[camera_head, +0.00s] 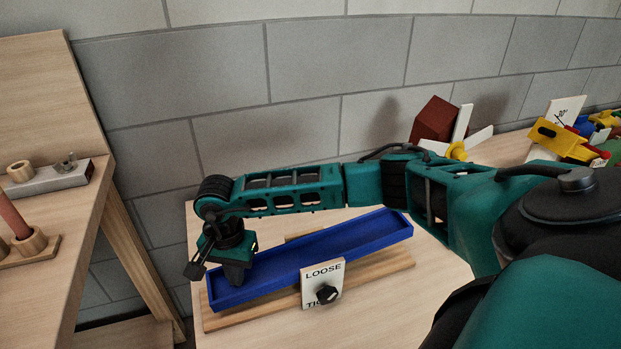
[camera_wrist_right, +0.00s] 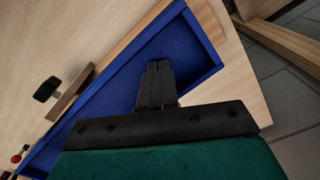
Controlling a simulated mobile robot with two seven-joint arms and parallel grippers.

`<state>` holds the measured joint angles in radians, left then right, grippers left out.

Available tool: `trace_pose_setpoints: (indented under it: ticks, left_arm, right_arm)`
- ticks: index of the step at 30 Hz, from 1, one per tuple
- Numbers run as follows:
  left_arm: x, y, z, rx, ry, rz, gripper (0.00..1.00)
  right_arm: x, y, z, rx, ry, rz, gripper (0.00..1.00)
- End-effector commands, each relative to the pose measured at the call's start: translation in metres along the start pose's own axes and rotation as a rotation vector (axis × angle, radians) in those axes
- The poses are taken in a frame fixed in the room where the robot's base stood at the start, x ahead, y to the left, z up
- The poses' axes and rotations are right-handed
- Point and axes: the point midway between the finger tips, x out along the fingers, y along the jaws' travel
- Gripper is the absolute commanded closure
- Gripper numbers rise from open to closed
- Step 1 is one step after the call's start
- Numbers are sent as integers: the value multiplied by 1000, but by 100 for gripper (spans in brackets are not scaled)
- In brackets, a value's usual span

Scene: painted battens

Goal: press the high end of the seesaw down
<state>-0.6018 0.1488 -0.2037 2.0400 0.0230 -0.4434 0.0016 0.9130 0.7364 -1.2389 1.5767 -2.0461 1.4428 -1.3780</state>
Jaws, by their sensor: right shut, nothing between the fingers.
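The seesaw is a long blue tray (camera_head: 318,250) with raised rims, set over a wooden base board (camera_head: 382,271). In the head view its left end sits low, close to the board, and its right end stands higher with a wider gap. My right gripper (camera_head: 236,281) is shut and empty, pointing down inside the tray near its low left end. In the right wrist view the closed fingers (camera_wrist_right: 157,70) are over the blue tray floor (camera_wrist_right: 185,48); I cannot tell whether they touch it. My left gripper is not in view.
A white plate (camera_head: 322,274) reading "LOOSE" with a black knob (camera_head: 327,294) is on the seesaw's front side. My right arm spans above the tray. Another wooden table (camera_head: 50,265) stands left, across a gap.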

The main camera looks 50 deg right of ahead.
Motion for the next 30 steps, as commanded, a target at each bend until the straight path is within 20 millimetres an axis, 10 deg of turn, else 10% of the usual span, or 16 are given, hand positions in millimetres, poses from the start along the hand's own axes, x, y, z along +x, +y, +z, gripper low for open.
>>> trace_pose_setpoints:
  ticks: [30]
  left_arm:
    - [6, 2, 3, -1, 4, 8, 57]
  right_arm:
    - [12, 0, 0, 0, 0, 0, 100]
